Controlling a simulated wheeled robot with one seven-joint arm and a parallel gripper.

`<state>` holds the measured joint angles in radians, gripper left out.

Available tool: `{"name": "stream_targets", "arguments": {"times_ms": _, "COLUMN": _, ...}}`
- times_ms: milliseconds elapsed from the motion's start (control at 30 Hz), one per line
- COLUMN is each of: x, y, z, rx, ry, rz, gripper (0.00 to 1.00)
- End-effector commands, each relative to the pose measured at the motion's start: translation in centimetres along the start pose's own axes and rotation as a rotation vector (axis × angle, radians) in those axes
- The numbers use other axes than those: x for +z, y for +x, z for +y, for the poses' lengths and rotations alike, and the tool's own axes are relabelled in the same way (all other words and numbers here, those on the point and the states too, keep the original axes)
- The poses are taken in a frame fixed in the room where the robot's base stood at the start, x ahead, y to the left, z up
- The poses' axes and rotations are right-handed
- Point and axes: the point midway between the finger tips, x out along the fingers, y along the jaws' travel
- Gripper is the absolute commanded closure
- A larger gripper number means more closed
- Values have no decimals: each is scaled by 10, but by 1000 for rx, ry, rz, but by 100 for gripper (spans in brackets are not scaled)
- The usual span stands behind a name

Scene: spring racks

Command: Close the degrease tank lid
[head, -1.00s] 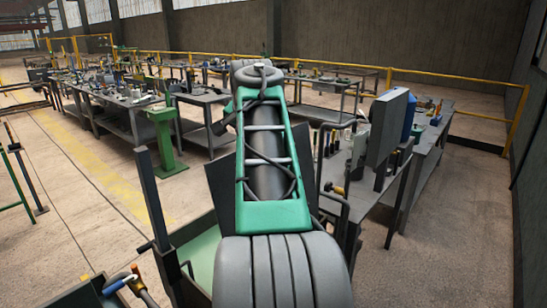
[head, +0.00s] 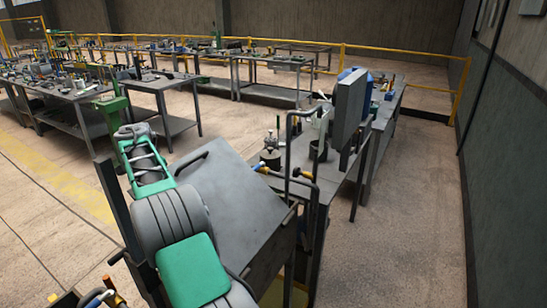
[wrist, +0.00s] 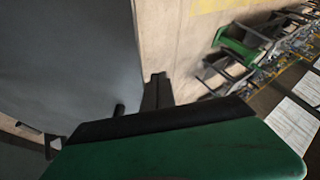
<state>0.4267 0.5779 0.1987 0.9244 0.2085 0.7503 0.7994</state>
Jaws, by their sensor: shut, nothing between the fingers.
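The degrease tank's lid (head: 238,195) is a broad grey plate, right of my arm in the head view, with a dark bar handle (head: 190,163) near its far left edge. It lies over the tank (head: 284,255) and looks slightly tilted; my arm covers its left side, so I cannot tell whether it sits flush on the rim. In the wrist view a large grey surface, probably the lid (wrist: 70,50), fills the left. My gripper (wrist: 157,85) is shut and empty beside its edge; contact is unclear. The head view does not show my gripper clearly.
A dark upright post (head: 118,205) stands left of the tank. Pipes with coloured handles (head: 300,165) rise at its right, before a bench (head: 345,165) carrying a grey panel. A green pedestal (head: 112,115) stands behind my arm. The floor on the right (head: 400,220) is clear.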

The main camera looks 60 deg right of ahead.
Motion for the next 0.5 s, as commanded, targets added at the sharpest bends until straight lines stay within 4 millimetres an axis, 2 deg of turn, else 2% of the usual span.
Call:
{"name": "stream_targets", "arguments": {"times_ms": 200, "x": 7, "y": 21, "z": -2, "rx": 1, "ry": 2, "rz": 1, "gripper": 100}}
{"name": "stream_targets", "arguments": {"times_ms": 500, "x": 7, "y": 25, "z": -2, "rx": 1, "ry": 3, "rz": 2, "gripper": 100}}
